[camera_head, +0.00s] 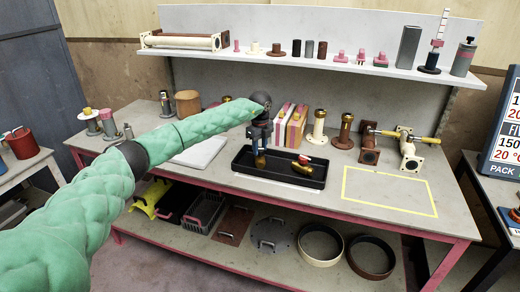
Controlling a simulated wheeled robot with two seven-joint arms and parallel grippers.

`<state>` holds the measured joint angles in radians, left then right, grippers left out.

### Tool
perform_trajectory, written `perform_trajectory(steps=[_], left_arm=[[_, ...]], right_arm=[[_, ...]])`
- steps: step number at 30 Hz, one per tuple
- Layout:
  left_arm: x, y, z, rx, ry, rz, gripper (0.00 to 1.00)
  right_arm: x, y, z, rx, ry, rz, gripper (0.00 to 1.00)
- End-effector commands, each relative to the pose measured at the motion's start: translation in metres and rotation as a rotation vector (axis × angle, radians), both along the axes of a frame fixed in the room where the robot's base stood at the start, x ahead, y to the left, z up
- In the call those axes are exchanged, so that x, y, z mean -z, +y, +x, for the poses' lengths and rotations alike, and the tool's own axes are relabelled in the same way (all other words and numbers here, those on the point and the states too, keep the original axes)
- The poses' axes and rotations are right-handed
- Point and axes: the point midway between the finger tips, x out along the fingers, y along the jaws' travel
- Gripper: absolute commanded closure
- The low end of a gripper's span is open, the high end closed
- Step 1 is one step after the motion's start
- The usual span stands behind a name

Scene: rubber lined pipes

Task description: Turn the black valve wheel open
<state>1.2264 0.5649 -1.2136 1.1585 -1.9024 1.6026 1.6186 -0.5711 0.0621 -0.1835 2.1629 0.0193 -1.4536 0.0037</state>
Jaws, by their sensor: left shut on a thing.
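A black tray (314,183) stands on the workbench near its middle. A brass valve (260,161) is at the tray's left part, and a brass valve with a red handle (303,161) lies to its right. My left arm comes in from the left in a green sleeve. My left gripper (261,150) points down over the left brass valve and is shut at its top. The black valve wheel cannot be made out apart from the dark gripper; the fingers hide most of that spot. My right gripper is not in view.
Pink and cream blocks (291,127) stand just behind the tray. Flanged pipe pieces (345,131) stand to the right, with a yellow-outlined clear area (390,190) in front of them. A shelf (330,62) with small parts runs above the bench.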

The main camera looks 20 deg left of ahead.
Motion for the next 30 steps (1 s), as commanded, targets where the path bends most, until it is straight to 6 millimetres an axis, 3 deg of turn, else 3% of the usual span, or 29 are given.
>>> perform_trajectory(steps=[21, 22, 24, 30], left_arm=[[0.001, 0.0008, -0.0002, -0.073, 0.002, 0.001, 0.88], [0.001, 0.0008, -0.0002, -0.073, 0.002, 0.001, 0.59], [0.001, 0.0007, -0.0003, -0.073, 0.002, 0.001, 0.46], [0.0004, 0.0003, -0.0002, -0.073, 0.001, 0.0, 0.43]], right_arm=[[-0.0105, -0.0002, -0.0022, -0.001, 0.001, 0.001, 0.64], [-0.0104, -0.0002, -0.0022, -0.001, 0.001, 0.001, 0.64], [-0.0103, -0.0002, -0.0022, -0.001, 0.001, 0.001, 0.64], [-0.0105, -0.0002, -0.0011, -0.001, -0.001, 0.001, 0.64]])
